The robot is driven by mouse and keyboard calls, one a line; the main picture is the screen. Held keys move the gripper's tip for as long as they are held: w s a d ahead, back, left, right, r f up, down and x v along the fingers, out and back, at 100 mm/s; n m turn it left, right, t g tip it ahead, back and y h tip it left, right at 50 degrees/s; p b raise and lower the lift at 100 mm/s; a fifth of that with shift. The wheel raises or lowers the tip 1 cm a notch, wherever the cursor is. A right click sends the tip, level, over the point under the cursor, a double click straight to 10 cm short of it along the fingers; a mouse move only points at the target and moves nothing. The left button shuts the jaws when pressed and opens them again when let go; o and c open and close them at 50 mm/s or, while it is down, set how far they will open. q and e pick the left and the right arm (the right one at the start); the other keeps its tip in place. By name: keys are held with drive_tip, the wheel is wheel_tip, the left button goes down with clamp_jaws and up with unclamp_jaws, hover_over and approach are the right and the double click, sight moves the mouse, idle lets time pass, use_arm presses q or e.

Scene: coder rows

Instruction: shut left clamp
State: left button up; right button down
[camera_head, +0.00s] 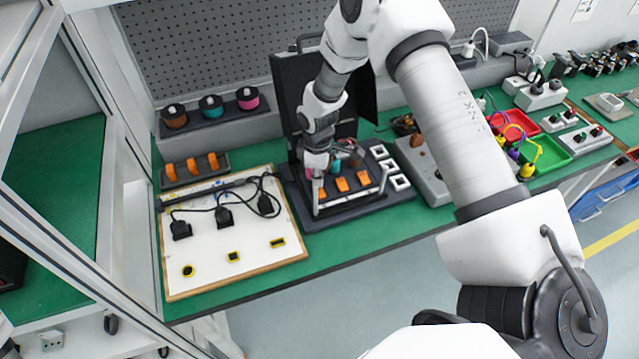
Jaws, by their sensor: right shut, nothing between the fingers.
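A dark fixture (368,205) with a raised black lid (287,85) stands on the green bench, left of centre. Two orange blocks (342,184) sit in it. Pale bars run along its left, front and right sides; the bar at the left (317,197) looks like the left clamp, but I cannot tell whether it is open or shut. My right gripper (315,172) points down at the fixture's left side, close above that bar. It is shut with nothing in it. Whether it touches the bar is too small to tell. My left gripper is not in view.
Left of the fixture is a white board (215,275) with black plugs and cables. An orange-part rack (196,180) and a spool shelf (210,126) stand behind it. White square frames (389,167), a grey box (425,180) and red and green trays (550,157) lie to the right.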

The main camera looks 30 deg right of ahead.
drive_tip(key=shift+f+b, duration=0.5)
drive_tip(key=shift+f, duration=0.3)
drive_tip(key=shift+r, duration=0.15)
wheel_tip(320, 180, up, 2)
drive_tip(key=shift+p, duration=1)
wheel_tip(320, 180, up, 3)
drive_tip(key=shift+f+p, duration=0.2)
drive_tip(key=shift+p, duration=0.75)
drive_tip(key=shift+r+p, duration=0.9)
drive_tip(key=shift+r, duration=0.25)
drive_tip(key=shift+f, duration=0.1)
